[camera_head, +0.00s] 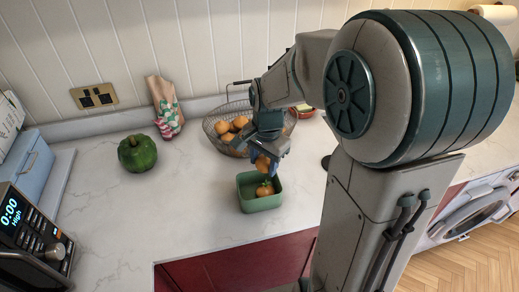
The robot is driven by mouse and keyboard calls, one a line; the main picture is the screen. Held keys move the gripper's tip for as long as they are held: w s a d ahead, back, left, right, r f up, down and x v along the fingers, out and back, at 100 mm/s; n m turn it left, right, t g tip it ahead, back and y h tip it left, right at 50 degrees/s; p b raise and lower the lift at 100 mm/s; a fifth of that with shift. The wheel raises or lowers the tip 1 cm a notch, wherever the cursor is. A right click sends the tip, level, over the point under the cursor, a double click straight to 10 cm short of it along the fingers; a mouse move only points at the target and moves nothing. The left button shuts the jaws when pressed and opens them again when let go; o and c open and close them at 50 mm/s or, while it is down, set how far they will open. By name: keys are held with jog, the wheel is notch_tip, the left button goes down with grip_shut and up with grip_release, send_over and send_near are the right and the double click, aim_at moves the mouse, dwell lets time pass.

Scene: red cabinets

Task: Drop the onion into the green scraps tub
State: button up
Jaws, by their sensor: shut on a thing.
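The green scraps tub (262,204) sits on the white counter near its front edge. Inside it lies a small orange-brown thing with a green top (264,190). My gripper (264,166) points down just above the back of the tub. It is shut on a round orange-brown onion (262,161), partly hidden by the fingers. From this one view I cannot tell the exact height of the onion over the tub.
A wire basket (209,130) with several round orange-brown things (232,126) stands behind my gripper. A green pepper (137,153) and a paper bag (163,103) are to the left. A microwave (30,235) stands at the far left. The counter left of the tub is clear.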

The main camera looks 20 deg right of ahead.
aim_at(267, 165)
jog(key=shift+s+f+b, duration=0.1)
jog(key=shift+f+b, duration=0.3)
jog(key=shift+f, duration=0.2)
notch_tip(267, 165, down, 5)
jog(key=b, duration=0.3)
jog(key=shift+r, duration=0.1)
jog(key=o, duration=1.1)
jog(key=shift+r, duration=0.2)
jog(key=r, duration=1.3)
jog(key=shift+s+d+r+b, duration=0.25)
jog(key=shift+s+b, duration=0.1)
jog(key=shift+s, duration=0.05)
